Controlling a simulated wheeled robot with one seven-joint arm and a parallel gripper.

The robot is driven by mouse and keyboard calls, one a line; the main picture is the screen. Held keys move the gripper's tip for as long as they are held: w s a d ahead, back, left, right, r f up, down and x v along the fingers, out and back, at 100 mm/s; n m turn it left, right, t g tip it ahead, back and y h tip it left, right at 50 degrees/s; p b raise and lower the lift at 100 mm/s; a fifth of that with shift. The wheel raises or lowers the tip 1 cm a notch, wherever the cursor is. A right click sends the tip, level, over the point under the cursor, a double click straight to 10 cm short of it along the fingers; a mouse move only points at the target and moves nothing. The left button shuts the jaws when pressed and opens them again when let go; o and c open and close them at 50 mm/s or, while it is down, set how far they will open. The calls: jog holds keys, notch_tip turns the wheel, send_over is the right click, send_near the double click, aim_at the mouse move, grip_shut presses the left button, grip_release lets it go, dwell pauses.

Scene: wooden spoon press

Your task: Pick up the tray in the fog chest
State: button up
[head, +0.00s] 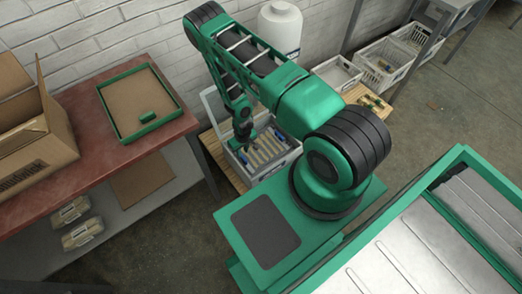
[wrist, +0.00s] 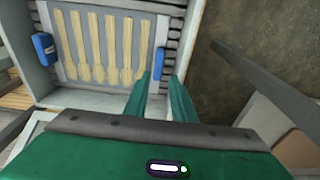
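In the wrist view the tray (wrist: 108,84) has a blue handle on the left (wrist: 43,47) and another on the right (wrist: 160,62). My gripper (wrist: 161,76) is open, its two green fingers apart near the right handle. That handle lies between the fingertips in the picture; I cannot tell whether they are level with it. In the head view my gripper (head: 243,143) is over the chest and partly hides the tray.
A red-topped workbench (head: 95,160) stands left, with a green-rimmed board (head: 140,98) and a cardboard box (head: 35,140). A white canister (head: 280,28) stands behind the chest. White crates (head: 382,65) are at the back right. A green-framed metal table (head: 400,255) is at the lower right.

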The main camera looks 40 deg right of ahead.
aim_at(243, 157)
jog(key=shift+w+d+f, duration=0.1)
jog(key=shift+f, duration=1.75)
jog(key=shift+w+d+f, duration=0.1)
jog(key=shift+f, duration=1.7)
grip_shut()
